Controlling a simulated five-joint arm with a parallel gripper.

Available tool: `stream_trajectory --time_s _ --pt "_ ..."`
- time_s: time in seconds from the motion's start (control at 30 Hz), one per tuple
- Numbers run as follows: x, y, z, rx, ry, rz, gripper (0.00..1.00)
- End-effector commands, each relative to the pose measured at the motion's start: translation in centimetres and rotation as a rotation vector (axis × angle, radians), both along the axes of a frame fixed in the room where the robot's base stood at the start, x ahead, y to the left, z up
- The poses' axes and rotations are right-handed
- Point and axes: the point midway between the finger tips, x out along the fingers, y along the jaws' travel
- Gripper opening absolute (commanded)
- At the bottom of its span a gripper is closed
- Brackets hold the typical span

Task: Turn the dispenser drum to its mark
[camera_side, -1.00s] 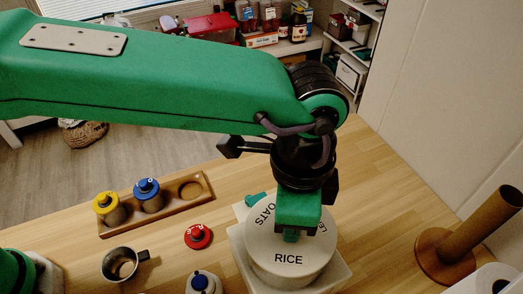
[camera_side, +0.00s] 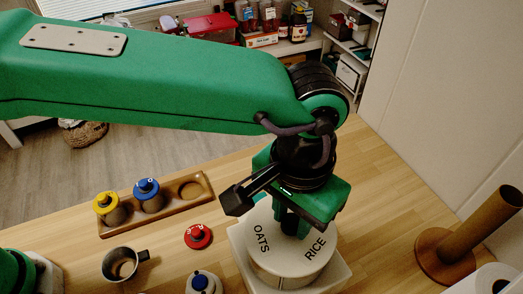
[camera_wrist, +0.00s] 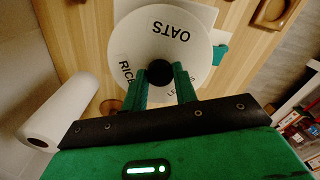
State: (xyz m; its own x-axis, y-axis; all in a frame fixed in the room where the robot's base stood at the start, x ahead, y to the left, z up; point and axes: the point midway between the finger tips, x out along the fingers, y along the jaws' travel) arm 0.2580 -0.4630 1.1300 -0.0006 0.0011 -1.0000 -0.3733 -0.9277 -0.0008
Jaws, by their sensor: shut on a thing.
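The white dispenser drum (camera_side: 285,262) sits on a pale square base (camera_side: 340,274). In the side view OATS faces the left front and RICE the right front. In the wrist view the drum (camera_wrist: 140,45) also shows part of a label starting LE, half hidden by a finger. A teal tab (camera_wrist: 219,54) stands at the drum's edge, between OATS and LE; my gripper hides it in the side view. My gripper (camera_side: 290,226) points down, shut on the dark central knob (camera_wrist: 160,72).
A wooden tray (camera_side: 118,229) holds a yellow-topped and a blue-topped canister, with one empty hole. A wooden roll holder (camera_side: 440,255) stands right.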

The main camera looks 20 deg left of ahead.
Motion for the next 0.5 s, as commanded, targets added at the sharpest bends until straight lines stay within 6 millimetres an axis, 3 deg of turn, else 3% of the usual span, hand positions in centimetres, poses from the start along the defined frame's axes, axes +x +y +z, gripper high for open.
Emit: stream_trajectory --time_s 0.5 --pt "0.10 -0.07 0.22 -0.007 -0.003 0.465 0.00"
